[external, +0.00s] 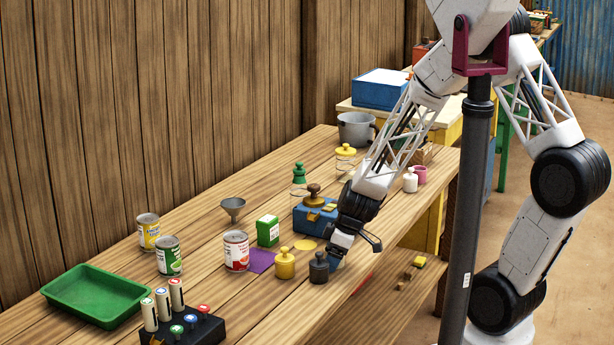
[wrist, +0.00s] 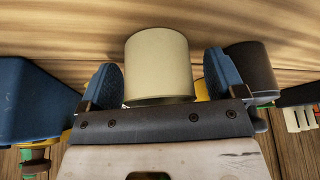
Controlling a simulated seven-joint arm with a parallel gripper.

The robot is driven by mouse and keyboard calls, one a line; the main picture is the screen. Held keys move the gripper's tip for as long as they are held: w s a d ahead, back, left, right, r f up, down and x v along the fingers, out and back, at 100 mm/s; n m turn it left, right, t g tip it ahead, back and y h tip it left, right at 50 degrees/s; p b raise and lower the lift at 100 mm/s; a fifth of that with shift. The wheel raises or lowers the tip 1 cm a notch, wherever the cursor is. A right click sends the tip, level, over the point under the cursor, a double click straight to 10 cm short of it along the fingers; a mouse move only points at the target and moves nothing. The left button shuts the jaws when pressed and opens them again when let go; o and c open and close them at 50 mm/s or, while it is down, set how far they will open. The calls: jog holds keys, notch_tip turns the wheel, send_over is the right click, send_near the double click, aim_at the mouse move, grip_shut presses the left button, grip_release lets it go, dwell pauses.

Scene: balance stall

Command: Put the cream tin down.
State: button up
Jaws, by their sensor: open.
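The cream tin (wrist: 158,68) shows in the wrist view as a plain, pale cylinder. It is between the two blue fingers of my gripper (wrist: 162,82), which is open around it. A narrow gap shows at its right side; at its left I cannot tell if the finger touches. The wooden bench (wrist: 215,20) shows beyond the tin, but its contact with the bench is hidden. In the external view my gripper (external: 341,258) is low over the bench's front edge, and I cannot make out the tin there.
A black weight (external: 319,268) is close to my gripper, also in the wrist view (wrist: 250,68). A yellow weight (external: 284,265) is left of it. A blue box (external: 313,222) stands close behind. Several labelled cans and a green tray (external: 95,295) are further left.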

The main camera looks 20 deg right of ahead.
jog(key=shift+c, duration=0.5)
jog(key=c, duration=1)
jog(key=shift+r, duration=0.1)
jog(key=shift+r, duration=0.85)
jog(key=shift+s+d+r, duration=0.15)
jog(key=shift+s+r, duration=0.05)
jog(key=shift+r, duration=0.25)
jog(key=shift+s+d+r, duration=0.1)
jog(key=shift+s+r, duration=0.1)
jog(key=shift+r, duration=0.25)
jog(key=s+d+r, duration=0.1)
jog(key=s+d, duration=0.6)
jog(key=s, duration=0.6)
jog(key=shift+s+r, duration=0.15)
jog(key=shift+d, duration=0.1)
